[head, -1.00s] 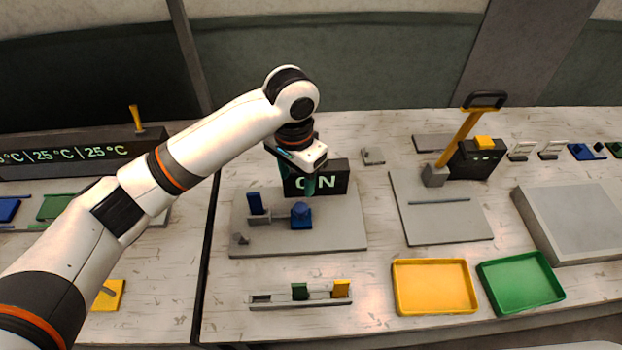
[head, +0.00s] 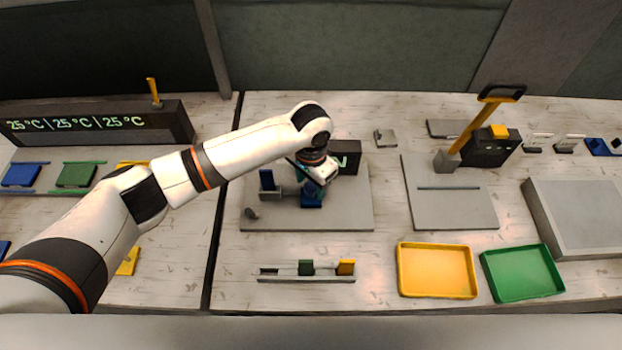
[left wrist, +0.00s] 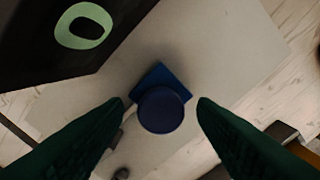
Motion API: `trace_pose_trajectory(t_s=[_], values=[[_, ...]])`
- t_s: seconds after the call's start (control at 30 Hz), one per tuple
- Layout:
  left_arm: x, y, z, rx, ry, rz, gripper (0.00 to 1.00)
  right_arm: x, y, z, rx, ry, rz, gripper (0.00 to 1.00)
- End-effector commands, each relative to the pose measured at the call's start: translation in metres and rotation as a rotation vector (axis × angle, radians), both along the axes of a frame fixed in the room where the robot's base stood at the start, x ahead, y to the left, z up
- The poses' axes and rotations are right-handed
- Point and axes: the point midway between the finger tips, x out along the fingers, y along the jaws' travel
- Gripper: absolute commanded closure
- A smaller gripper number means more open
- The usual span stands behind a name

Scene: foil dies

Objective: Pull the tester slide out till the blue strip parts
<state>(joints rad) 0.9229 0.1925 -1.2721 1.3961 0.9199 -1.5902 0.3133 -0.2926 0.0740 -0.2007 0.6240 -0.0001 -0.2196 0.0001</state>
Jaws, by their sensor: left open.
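The tester is a grey base plate (head: 345,215) with a dark display box (head: 348,152) at its back, whose lettering is mostly covered by my arm. A blue slide block (head: 312,203) with a round knob sits on the plate. In the left wrist view the round blue knob (left wrist: 162,112) lies between and below my fingertips. A blue upright piece (head: 267,180) stands on a grey holder left of the block. My left gripper (head: 312,187) is open, pointing down at the knob, with gaps on both sides. I cannot make out the blue strip for certain. My right gripper is out of view.
In front lies a grey rail (head: 290,279) with green and yellow pieces. A yellow tray (head: 436,270) and a green tray (head: 522,273) lie at the front right. A yellow-handled lever press (head: 470,135) stands to the right. Bare table lies between plate and rail.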

Motion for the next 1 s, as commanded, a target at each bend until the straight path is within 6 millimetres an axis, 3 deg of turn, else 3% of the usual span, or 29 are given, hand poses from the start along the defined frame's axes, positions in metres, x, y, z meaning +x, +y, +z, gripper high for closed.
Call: trace_pose_trajectory(t_s=[0.3,0.6,0.77,1.0], values=[[0.0,0.0,-0.003,0.0,0.0,0.0,0.49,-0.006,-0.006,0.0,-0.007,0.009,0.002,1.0],[0.0,0.0,-0.002,0.0,0.0,0.0,0.98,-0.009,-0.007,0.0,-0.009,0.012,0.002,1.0],[0.0,-0.002,-0.002,-0.001,0.001,0.0,1.0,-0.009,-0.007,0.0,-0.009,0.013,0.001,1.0],[-0.001,-0.048,-0.002,-0.005,0.002,-0.002,1.0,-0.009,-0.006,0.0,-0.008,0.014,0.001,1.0]])
